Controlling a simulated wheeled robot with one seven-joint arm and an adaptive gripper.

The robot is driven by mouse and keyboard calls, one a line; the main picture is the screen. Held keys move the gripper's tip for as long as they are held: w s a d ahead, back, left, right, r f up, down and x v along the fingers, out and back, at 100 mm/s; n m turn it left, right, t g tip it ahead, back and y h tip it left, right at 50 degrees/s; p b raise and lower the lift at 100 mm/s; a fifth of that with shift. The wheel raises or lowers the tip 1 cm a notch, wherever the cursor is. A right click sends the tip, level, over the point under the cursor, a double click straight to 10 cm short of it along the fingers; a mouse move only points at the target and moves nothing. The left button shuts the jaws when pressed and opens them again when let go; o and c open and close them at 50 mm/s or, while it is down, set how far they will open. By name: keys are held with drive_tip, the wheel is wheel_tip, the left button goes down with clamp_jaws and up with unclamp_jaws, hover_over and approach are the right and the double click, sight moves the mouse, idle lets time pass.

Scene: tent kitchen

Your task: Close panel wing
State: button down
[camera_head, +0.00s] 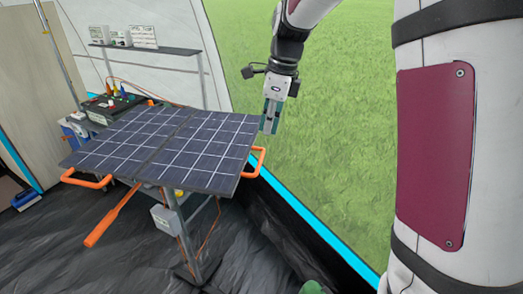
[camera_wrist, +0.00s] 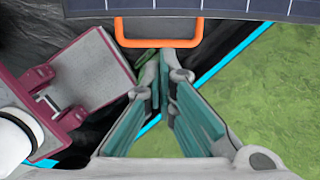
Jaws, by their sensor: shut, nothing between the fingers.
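A solar panel (camera_head: 165,146) with two dark wings lies open and nearly flat on a metal stand in the head view. Orange handles stick out at its edges; one is the right handle (camera_head: 257,162). My gripper (camera_head: 269,124) is shut and empty, pointing down just beside the panel's right edge. In the wrist view the gripper fingers (camera_wrist: 165,58) point toward an orange handle (camera_wrist: 158,42) at the panel's edge (camera_wrist: 210,8). I cannot tell whether the fingertips touch the handle.
A shelf with small devices (camera_head: 145,48) stands at the back. A black battery box (camera_head: 110,106) with cables stands behind the panel. An orange bar (camera_head: 113,216) juts out below the panel. Grass lies beyond the blue-edged tent opening (camera_head: 330,240) at the right.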

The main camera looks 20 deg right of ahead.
sight(261, 160)
drive_tip(key=f, duration=0.2)
drive_tip(key=a+f, duration=0.1)
drive_tip(key=f, duration=0.5)
drive_tip(key=shift+w+a+f+p, duration=0.15)
drive_tip(key=shift+w+a+p, duration=0.05)
drive_tip(key=shift+w+p, duration=0.2)
drive_tip(key=shift+f, duration=0.15)
